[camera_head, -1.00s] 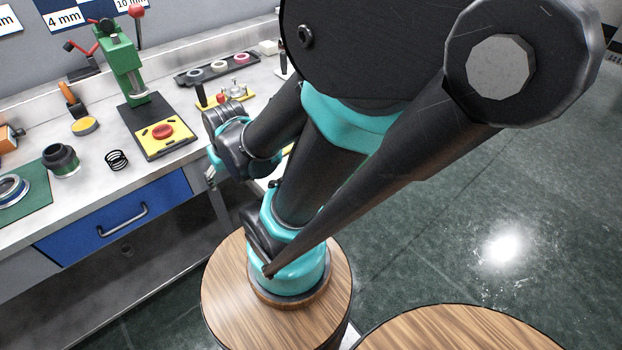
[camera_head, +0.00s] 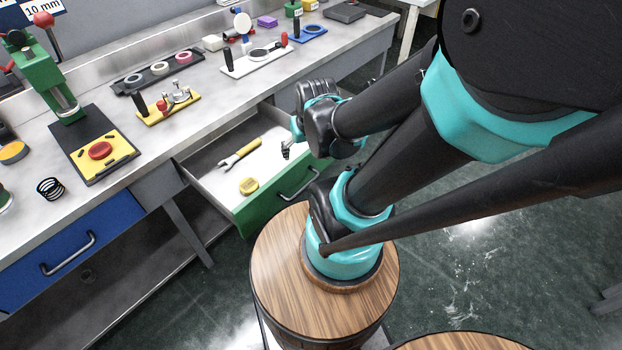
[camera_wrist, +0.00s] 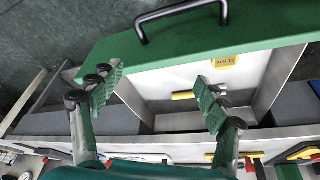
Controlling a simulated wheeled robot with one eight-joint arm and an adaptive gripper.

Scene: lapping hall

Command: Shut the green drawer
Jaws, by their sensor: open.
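The green drawer (camera_head: 262,205) stands pulled out from under the grey workbench in the head view. Its black bar handle (camera_head: 299,186) is on the front panel. Inside lie a yellow-handled tool (camera_head: 239,153) and a yellow round piece (camera_head: 248,186). In the wrist view the green front panel (camera_wrist: 200,40) and handle (camera_wrist: 182,14) cross the top. My gripper (camera_wrist: 158,88) is open and empty, its two fingers spread apart over the open drawer, behind the front panel. In the head view my gripper (camera_head: 292,147) is above the drawer's right part; my wrist partly hides it.
A closed blue drawer (camera_head: 70,255) is to the left under the bench. The benchtop (camera_head: 205,95) holds a green press (camera_head: 45,72), a yellow fixture (camera_head: 170,106) and a black ring tray (camera_head: 160,70). A wood-topped round stand is beneath my arm.

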